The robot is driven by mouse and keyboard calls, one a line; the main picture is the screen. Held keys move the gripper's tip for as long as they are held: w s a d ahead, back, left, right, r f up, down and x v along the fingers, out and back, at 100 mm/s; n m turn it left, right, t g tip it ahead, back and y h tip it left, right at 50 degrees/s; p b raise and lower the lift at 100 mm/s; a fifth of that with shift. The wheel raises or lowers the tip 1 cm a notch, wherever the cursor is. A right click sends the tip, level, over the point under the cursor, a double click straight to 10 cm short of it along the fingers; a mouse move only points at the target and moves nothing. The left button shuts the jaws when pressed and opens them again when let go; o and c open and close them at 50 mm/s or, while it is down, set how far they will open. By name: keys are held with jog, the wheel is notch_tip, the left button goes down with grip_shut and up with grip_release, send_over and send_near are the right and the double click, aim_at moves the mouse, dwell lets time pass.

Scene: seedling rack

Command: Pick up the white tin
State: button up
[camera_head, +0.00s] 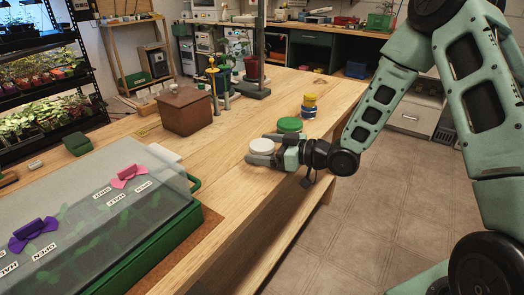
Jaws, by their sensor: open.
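The white tin (262,145) is a low round tin near the right edge of the wooden bench. My gripper (266,151) comes in from the right and is open, with its fingers around or close beside the tin. The tin's lower side is partly hidden by the near finger. I cannot tell whether the fingers touch it.
A green tin (289,124) sits just behind my gripper, and stacked yellow and blue tins (309,106) stand beyond it. A brown box (185,111) is farther left. A covered green seedling tray (165,250) fills the near left. The bench between is mostly clear.

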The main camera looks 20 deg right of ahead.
jog(key=shift+w+a, duration=0.2)
jog(key=shift+a, duration=0.05)
jog(key=c, duration=1.1)
